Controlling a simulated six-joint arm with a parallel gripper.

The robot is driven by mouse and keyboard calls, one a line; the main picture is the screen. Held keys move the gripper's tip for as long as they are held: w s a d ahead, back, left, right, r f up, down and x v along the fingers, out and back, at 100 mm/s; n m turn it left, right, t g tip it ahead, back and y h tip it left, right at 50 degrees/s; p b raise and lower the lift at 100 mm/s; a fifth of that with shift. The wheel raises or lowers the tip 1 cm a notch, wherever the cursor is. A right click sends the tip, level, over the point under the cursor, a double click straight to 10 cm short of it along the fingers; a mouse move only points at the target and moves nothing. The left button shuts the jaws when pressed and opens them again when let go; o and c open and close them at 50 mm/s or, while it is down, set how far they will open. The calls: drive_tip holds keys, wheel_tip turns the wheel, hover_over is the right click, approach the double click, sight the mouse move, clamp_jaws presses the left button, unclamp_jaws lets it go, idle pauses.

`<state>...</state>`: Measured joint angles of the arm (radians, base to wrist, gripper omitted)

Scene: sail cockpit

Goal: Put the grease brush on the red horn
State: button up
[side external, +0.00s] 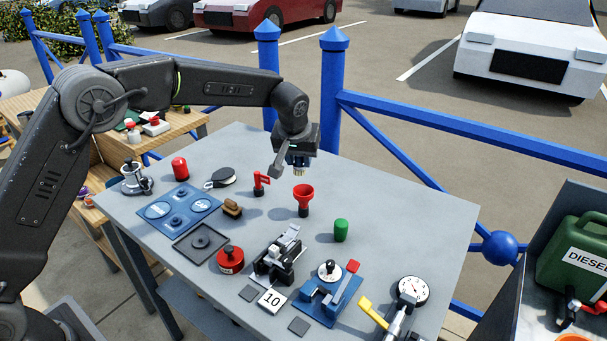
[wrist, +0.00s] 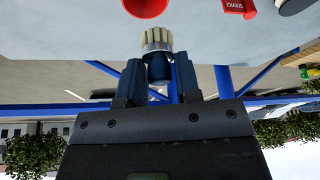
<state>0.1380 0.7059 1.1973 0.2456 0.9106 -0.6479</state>
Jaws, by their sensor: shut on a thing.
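My gripper (side external: 298,157) is shut on the grease brush (side external: 299,171) and holds it above the grey table. In the wrist view the brush (wrist: 157,43) shows pale bristles and a metal band, with its dark blue handle between the fingers (wrist: 160,75). The bristles point down in the side view. The red horn (side external: 303,192), a funnel-like cup on a dark base, stands upright just below the brush. Its red rim also shows at the top edge of the wrist view (wrist: 146,6). A small gap seems to lie between bristles and horn.
A red flag-like piece (side external: 261,184) stands left of the horn and a green cylinder (side external: 341,231) right of it. A clamp-like fixture (side external: 279,262), a red round can (side external: 230,259) and a gauge (side external: 412,290) stand nearer the front. The table's right back part (side external: 405,215) is clear.

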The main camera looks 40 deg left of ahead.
sight(302, 168)
drive_tip(key=shift+w+d+f, duration=0.2)
drive_tip(key=shift+d+f, duration=0.15)
drive_tip(key=shift+d, duration=0.15)
drive_tip(key=shift+f, duration=1.95)
drive_tip(key=shift+f, duration=0.1)
drive_tip(key=o, duration=0.9)
drive_tip(key=v, duration=1.2)
